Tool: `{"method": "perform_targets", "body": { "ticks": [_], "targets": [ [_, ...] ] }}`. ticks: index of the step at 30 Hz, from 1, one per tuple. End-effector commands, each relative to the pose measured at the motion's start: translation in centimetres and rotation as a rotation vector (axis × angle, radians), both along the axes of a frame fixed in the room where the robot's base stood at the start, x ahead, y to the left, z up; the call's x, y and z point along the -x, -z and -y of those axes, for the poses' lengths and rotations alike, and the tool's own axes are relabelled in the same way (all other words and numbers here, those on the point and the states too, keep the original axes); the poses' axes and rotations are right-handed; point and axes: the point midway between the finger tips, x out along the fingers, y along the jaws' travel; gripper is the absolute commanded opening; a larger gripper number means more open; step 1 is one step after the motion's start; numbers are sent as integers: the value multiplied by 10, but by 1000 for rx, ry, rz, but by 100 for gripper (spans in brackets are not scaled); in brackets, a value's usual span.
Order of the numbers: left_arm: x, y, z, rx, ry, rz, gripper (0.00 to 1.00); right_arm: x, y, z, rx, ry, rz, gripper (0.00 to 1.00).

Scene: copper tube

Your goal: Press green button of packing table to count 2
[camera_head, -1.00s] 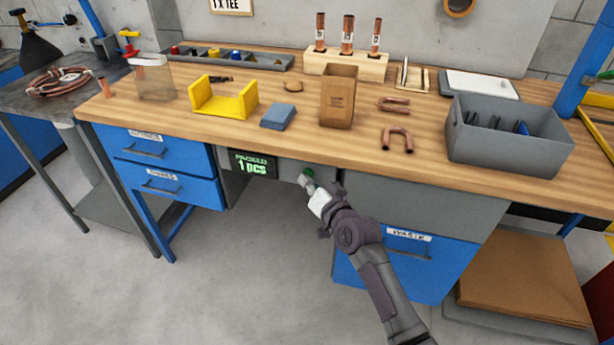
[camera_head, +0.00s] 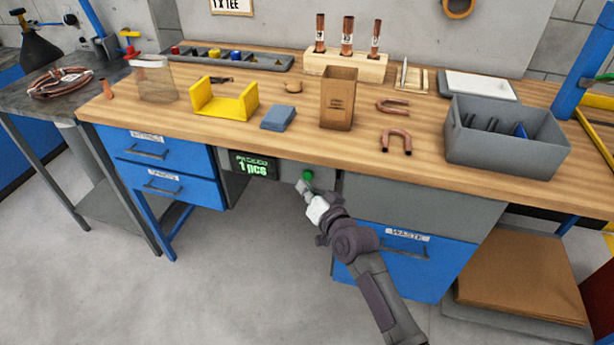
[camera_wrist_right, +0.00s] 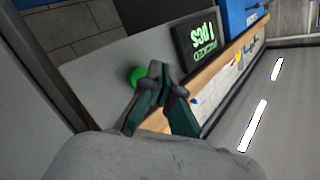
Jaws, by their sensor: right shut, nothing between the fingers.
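The green button (camera_head: 308,175) sits on the grey front panel under the packing table's top. It also shows in the right wrist view (camera_wrist_right: 137,76), just beside my fingertips. The counter display (camera_head: 253,166) to its left reads "PACKED 1 pcs"; in the wrist view the display (camera_wrist_right: 199,44) appears upside down. My right gripper (camera_head: 304,187) is shut and empty, just below and in front of the button; in the wrist view its fingertips (camera_wrist_right: 158,72) partly overlap the button's edge. I cannot tell whether they touch it. My left gripper is not in view.
The wooden tabletop (camera_head: 230,130) holds a yellow bracket (camera_head: 224,105), a cardboard box (camera_head: 338,98), copper U-bends (camera_head: 396,140) and a grey bin (camera_head: 508,145). Blue drawers (camera_head: 165,165) and a waste drawer (camera_head: 410,265) flank the panel. The space in front is open floor.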

Motion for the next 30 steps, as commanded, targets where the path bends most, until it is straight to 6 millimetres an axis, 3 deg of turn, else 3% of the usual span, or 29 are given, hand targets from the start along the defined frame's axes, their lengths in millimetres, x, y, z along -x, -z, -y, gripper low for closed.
{"method": "perform_targets", "body": {
  "ticks": [15, 30],
  "targets": [
    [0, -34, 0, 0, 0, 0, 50, 44, -2, -15, 0, -1, -2, 0],
    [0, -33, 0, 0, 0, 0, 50, 47, 0, -15, 0, -1, -1, 0]
  ]
}}
